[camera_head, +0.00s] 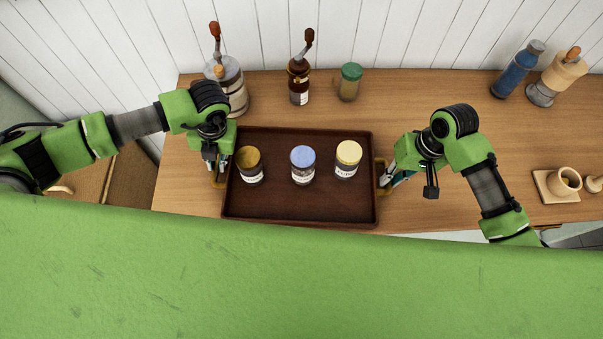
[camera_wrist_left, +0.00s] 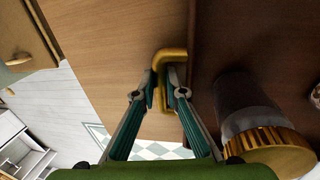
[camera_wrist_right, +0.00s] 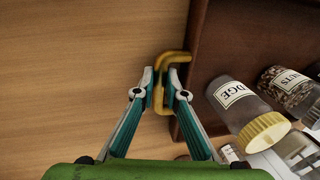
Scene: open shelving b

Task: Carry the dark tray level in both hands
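The dark brown tray (camera_head: 300,210) is in the middle of the head view, over the front of the wooden counter, and looks level. Whether it touches the counter cannot be told. Three jars stand upright on it: one with a dark gold lid (camera_head: 249,158), one with a blue lid (camera_head: 302,155), one with a pale yellow lid (camera_head: 348,153). My left gripper (camera_wrist_left: 163,78) has its fingers on both sides of the left brass handle (camera_wrist_left: 172,54). My right gripper (camera_wrist_right: 161,80) has its fingers likewise around the right brass handle (camera_wrist_right: 175,57). Both look shut on the handles.

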